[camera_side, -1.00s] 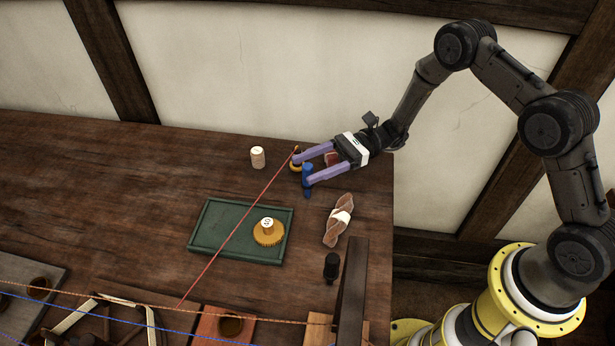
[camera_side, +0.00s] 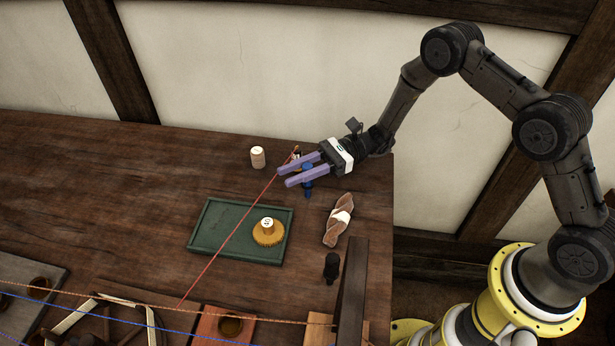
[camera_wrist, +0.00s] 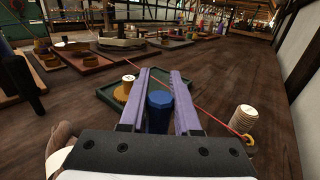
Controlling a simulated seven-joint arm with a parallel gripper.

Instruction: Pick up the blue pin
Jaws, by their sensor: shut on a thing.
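The blue pin (camera_side: 308,190) stands upright on the table near its back right corner, its upper part partly hidden by my gripper in the side view. My gripper (camera_side: 285,178) has its two purple fingers on either side of the pin, and the fingertips reach past it to the left. In the wrist view the blue pin (camera_wrist: 160,110) sits between the fingers of my gripper (camera_wrist: 160,74), which is shut on it. The side view shows no clear gap between the pin's foot and the table.
A red cord (camera_side: 235,232) runs diagonally close by the fingertips. A cream cylinder (camera_side: 258,157) stands to the left. In front are a green tray (camera_side: 215,222) with a golden round piece (camera_side: 268,237), a rope twist (camera_side: 338,220) and a black object (camera_side: 332,268). Table left of the tray is clear.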

